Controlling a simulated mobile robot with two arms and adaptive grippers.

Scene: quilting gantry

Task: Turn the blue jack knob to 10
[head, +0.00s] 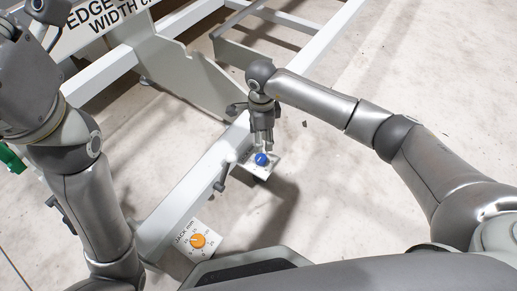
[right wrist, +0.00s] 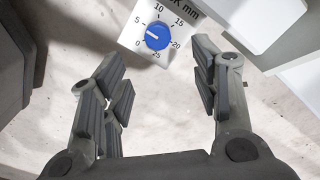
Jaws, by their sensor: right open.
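In the right wrist view the blue knob (right wrist: 157,36) is near the top centre, on a plate marked from 0 to 25 in fives. Its pale pointer mark appears to face left, between 0 and 5. My right gripper (head: 263,149) points down just above the knob in the head view. In the right wrist view its fingers (right wrist: 163,88) are spread wide, with nothing between them. My left arm rises at the left; its fingers do not show.
An orange knob (head: 198,241) on a second jack plate sits nearer to me on the same pale beam (head: 190,188). A dark lever (head: 223,178) sticks out beside the beam. Pale frame rails and a grey plate stand behind. The floor at right is clear.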

